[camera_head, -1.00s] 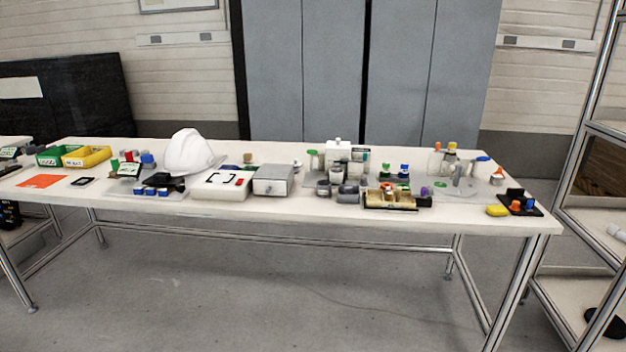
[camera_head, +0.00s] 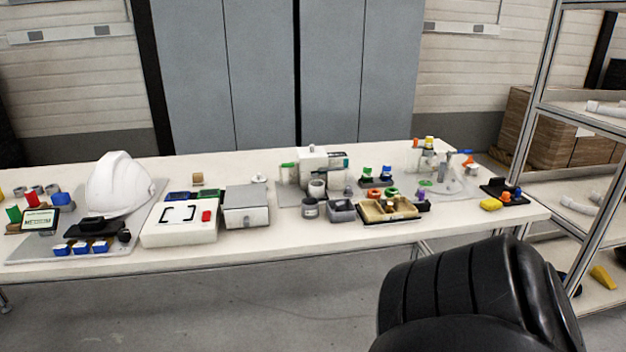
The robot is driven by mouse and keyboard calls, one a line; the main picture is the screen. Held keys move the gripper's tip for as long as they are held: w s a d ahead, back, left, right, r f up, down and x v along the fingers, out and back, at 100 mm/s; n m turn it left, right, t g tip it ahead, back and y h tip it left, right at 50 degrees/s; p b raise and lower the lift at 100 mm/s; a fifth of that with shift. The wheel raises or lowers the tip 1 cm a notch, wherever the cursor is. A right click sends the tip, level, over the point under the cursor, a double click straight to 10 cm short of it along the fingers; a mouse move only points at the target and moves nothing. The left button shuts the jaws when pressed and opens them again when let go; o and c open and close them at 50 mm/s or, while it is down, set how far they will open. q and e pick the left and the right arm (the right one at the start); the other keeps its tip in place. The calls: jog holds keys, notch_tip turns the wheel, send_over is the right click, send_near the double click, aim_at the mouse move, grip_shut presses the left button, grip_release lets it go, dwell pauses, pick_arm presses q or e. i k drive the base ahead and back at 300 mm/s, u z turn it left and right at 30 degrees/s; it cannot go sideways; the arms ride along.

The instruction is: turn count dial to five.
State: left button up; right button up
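I cannot tell which part is the count dial, since no digits are readable at this size. A small dark round knob (camera_head: 124,235) sits at the right end of a row of blue pieces, on the grey board at the table's left. A grey box (camera_head: 246,205) right of the middle-left white unit (camera_head: 180,222) has a small detail on its front that is too small to make out. A black part of my arm fills the lower right, in front of the table edge. Neither gripper shows.
A white helmet shell (camera_head: 116,185) stands on the grey board (camera_head: 40,255). A tan tray (camera_head: 388,210), grey cups and small coloured parts crowd the white table (camera_head: 290,240) to the right. A metal shelf rack (camera_head: 540,110) stands at the right. The table's front strip is mostly clear.

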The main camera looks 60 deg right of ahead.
aim_at(348, 193)
jog(key=z, duration=0.6)
jog(key=i, duration=0.85)
jog(key=z, duration=0.95)
